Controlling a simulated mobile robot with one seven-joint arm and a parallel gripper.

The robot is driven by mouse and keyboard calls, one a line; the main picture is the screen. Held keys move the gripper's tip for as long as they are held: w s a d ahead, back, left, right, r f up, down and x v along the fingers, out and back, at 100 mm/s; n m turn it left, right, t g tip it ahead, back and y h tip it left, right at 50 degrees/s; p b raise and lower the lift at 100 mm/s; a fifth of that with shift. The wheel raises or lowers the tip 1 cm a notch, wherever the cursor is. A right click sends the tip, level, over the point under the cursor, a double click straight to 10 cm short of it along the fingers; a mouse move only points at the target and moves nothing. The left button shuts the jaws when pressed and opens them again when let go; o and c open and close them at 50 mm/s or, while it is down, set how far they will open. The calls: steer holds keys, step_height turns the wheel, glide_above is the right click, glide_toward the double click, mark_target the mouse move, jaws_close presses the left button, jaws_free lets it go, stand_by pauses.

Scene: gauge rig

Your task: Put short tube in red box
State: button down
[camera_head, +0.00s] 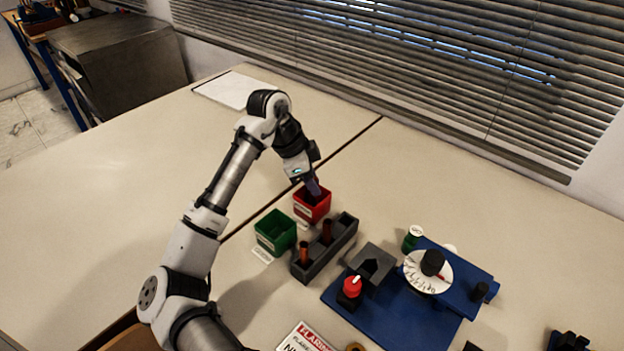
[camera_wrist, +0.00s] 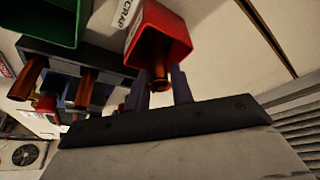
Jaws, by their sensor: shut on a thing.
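My gripper (camera_head: 314,188) is at the mouth of the red box (camera_head: 322,208), pointing down. In the wrist view its dark fingers (camera_wrist: 160,88) are shut on a copper-brown tube (camera_wrist: 157,66), taken to be the short tube. The tube shows against the opening of the red box (camera_wrist: 184,38), which has a white label reading "SCRAP". I cannot tell how deep the tube sits in the box. In the head view the fingers hide the held tube.
A green box (camera_head: 275,232) stands left of the red box. A dark grey rack (camera_head: 318,262) in front holds two upright brown tubes (camera_head: 304,253). A blue base (camera_head: 405,315) with a dial gauge (camera_head: 428,275) lies to the right. The table at left is clear.

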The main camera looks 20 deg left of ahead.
steer(key=shift+f, duration=0.25)
steer(key=c, duration=1.2)
jaws_free()
steer(key=b+v, duration=0.1)
steer(key=v, duration=1.1)
steer(key=shift+r, duration=0.15)
